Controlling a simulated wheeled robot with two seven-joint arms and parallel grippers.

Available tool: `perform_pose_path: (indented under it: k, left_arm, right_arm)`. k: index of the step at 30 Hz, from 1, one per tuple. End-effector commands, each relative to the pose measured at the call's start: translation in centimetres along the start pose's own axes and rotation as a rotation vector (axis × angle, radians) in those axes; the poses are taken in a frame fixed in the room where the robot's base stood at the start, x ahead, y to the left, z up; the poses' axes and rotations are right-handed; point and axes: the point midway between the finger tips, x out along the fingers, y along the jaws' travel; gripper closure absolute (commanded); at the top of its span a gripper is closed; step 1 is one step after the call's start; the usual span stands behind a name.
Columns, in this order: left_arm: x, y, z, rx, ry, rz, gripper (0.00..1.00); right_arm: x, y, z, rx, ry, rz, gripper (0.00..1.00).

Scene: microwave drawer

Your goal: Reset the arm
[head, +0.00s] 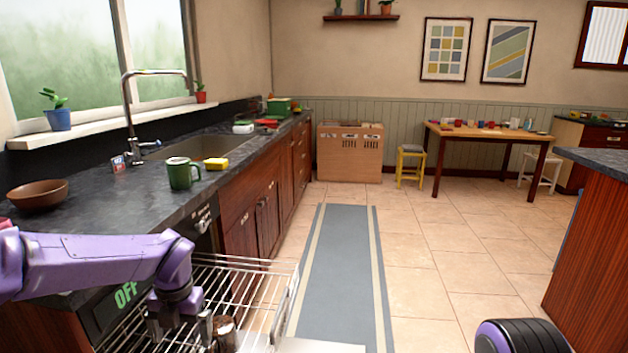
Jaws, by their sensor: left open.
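My left arm, purple, comes in from the left with its gripper (180,326) pointing down over a pulled-out wire rack (255,285). The gripper is open, with its fingers apart. A small brown object (223,325) stands in the rack just right of the fingers; its lower part and whether a finger touches it are hard to tell. A dark front panel (100,312) beside the rack shows green "OFF" letters. My right gripper is out of view; only a dark, purple-ringed part of my right arm shows at the lower right.
The dark counter (110,195) behind the arm holds a brown bowl (38,195), a green mug (183,173), a yellow sponge (216,164) and a sink with a tall faucet (130,110). A grey runner (335,265) lies on clear floor. An island (595,240) stands at right.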

Motion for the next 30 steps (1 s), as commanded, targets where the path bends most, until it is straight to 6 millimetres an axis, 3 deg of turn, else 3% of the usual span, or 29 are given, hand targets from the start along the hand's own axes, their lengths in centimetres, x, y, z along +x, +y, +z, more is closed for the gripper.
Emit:
perform_pose_path:
  k: [8,14,17,21,25,30]
  left_arm:
    - [5.6,2.2,-2.4,0.175,0.069,0.209,0.00]
    - [12.0,5.3,-6.0,0.485,0.164,0.466,0.00]
    - [15.5,6.7,-8.5,0.731,0.223,0.602,0.00]
    - [20.9,7.6,-13.2,1.242,0.300,0.754,0.00]
    - [25.1,6.3,-18.5,1.739,0.313,0.761,0.00]
    - [28.2,3.6,-25.7,2.220,0.255,0.631,0.00]
  right_arm:
    - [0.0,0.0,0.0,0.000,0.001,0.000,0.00]
    - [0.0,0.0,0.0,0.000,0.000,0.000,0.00]
    - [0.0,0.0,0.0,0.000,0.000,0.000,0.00]
    - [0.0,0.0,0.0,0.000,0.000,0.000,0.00]
    - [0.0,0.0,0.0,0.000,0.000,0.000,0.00]
    - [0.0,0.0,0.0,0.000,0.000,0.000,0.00]
